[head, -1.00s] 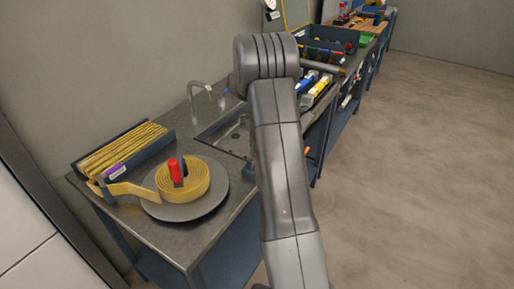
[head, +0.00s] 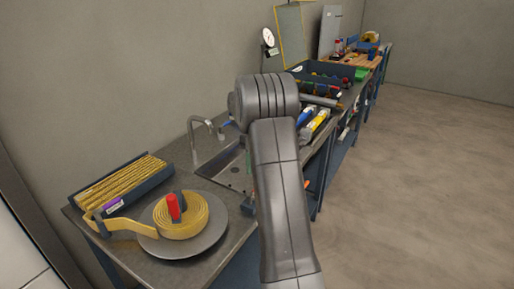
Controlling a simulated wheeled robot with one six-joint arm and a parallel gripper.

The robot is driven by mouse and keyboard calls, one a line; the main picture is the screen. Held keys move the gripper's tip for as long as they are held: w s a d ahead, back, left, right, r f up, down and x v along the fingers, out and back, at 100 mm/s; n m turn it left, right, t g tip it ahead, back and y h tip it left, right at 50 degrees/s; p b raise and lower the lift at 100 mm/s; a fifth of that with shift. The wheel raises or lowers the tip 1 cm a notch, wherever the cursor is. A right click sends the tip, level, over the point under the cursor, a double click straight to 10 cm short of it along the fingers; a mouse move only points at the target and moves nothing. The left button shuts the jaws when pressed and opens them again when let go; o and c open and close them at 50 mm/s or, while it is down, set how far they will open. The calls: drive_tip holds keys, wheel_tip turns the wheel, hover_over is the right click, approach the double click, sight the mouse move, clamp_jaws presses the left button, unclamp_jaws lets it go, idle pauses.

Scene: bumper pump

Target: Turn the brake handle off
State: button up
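A red upright handle (head: 173,207) with a dark part beside it stands at the middle of a yellow coil (head: 193,222). It is the only handle-like part I see on the coil; I cannot tell its brake setting. The coil lies on a round grey plate (head: 214,243) at the near end of the bench. A yellow strip runs from the coil left to a dark tray (head: 160,178) of yellow strips. My arm rises in the middle of the view, right of the coil and apart from it. My gripper does not show.
The grey bench (head: 226,247) runs away along the wall. A sink (head: 228,168) with a curved tap (head: 193,138) lies beyond the coil. Tool trays and bins (head: 322,82) stand farther back. The floor (head: 420,190) at the right is clear.

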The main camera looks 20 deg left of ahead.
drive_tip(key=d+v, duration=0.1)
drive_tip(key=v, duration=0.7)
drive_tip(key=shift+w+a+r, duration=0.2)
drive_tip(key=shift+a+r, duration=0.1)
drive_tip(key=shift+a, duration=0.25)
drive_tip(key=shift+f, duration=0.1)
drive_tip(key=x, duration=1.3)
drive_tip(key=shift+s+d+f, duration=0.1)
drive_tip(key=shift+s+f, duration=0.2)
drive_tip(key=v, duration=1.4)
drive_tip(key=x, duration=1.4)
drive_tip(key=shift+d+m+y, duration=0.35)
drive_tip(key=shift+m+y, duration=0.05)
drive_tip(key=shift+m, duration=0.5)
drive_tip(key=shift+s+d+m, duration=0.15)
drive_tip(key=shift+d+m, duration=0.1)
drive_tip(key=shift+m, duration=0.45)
